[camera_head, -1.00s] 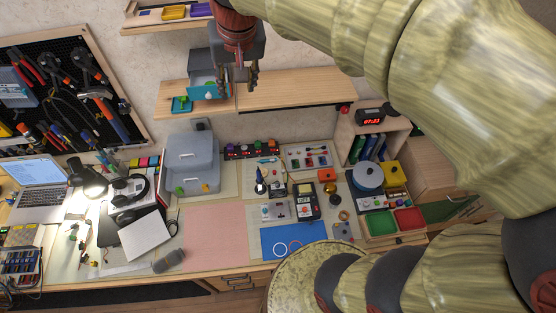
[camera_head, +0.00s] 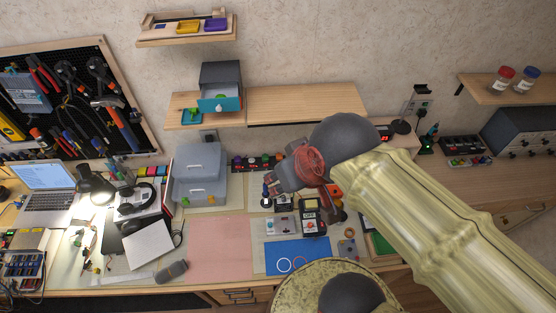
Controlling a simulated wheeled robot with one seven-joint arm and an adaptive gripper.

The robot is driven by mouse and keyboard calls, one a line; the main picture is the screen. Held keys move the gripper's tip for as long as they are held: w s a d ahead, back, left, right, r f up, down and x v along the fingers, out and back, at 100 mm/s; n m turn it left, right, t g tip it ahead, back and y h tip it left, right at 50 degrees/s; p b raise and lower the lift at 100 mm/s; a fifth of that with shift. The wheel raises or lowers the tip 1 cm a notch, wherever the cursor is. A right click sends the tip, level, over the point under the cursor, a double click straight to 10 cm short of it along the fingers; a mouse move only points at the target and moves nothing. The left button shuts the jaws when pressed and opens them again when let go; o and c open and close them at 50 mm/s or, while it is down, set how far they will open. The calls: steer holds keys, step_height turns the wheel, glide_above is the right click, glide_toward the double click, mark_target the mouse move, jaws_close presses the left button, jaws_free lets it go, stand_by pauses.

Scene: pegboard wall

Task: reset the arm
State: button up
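My arm reaches in from the lower right, and its wrist is folded over the middle of the desk. My gripper (camera_head: 271,187) points left, above the desk just right of the grey drawer box (camera_head: 199,188). I see it from the side, and its fingers overlap the clutter behind them. I cannot make out the gap between the fingertips. No held object can be made out. The small cabinet (camera_head: 221,76) on the wall shelf (camera_head: 300,103) has its teal-fronted drawer (camera_head: 219,104) pulled out, with a green item inside.
A teal tray (camera_head: 191,116) sits on the shelf's left end. The pink mat (camera_head: 218,247) is bare. A blue sheet (camera_head: 297,257), a meter (camera_head: 311,217) and small devices lie below my wrist. A lamp (camera_head: 95,185) and laptop (camera_head: 45,185) stand left. Two jars (camera_head: 514,78) sit on the right shelf.

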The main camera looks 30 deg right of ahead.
step_height(320, 180, down, 26)
steer(key=b, duration=2.5)
steer(key=shift+b, duration=0.4)
steer(key=shift+r, duration=0.1)
steer(key=shift+c, duration=0.4)
